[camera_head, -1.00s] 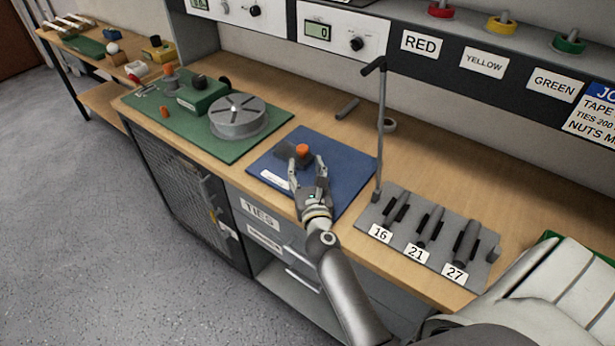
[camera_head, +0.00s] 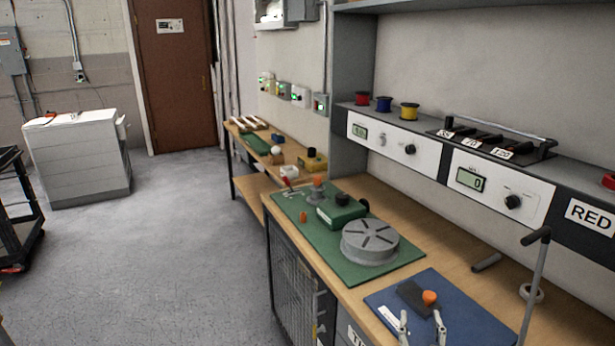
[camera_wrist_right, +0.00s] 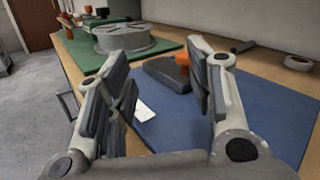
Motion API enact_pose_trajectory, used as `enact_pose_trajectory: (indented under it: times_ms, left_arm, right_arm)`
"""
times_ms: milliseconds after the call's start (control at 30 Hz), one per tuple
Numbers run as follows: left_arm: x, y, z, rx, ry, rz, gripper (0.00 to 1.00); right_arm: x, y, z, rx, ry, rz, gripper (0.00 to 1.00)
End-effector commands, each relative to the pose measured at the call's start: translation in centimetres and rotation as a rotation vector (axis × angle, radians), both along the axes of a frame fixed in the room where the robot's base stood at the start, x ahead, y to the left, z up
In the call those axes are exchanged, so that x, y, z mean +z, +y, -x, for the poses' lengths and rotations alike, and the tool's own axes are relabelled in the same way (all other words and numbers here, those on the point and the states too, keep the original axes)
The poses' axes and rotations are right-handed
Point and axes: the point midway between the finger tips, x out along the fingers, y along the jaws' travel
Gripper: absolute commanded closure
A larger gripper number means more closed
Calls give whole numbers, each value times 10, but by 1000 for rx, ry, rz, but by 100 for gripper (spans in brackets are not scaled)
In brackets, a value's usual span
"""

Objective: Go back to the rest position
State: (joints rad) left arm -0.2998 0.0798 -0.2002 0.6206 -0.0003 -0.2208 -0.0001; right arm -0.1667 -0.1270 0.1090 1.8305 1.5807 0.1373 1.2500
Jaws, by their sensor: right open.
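My right gripper (camera_head: 422,325) shows at the bottom edge of the head view, over the front of the blue mat (camera_head: 470,310). In the right wrist view my right gripper (camera_wrist_right: 160,90) has its two fingers wide apart with nothing between the pads. Beyond the fingertips a dark grey block (camera_wrist_right: 166,76) with an orange knob (camera_wrist_right: 183,62) lies on the blue mat. The block (camera_head: 411,297) and its orange knob (camera_head: 429,297) also show in the head view. My left gripper is in neither view.
A green mat (camera_head: 330,238) holds a grey round drum (camera_head: 369,242) and a green box (camera_head: 341,212). A thin upright post (camera_head: 533,285) stands to the right of the blue mat. A shelf with meters (camera_head: 470,180) runs above the bench. The grey floor (camera_head: 170,240) at left is open.

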Motion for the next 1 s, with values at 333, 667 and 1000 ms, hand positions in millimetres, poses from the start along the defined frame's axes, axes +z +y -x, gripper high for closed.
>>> enact_pose_trajectory:
  times_ms: [333,667,1000]
  left_arm:
    - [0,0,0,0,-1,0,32]
    - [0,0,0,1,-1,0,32]
    - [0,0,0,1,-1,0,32]
  right_arm:
    - [3,146,63,615,73,1216,51]
    - [-86,157,185,1243,202,2218,51]
    - [-110,94,271,-1705,-333,-2582,51]
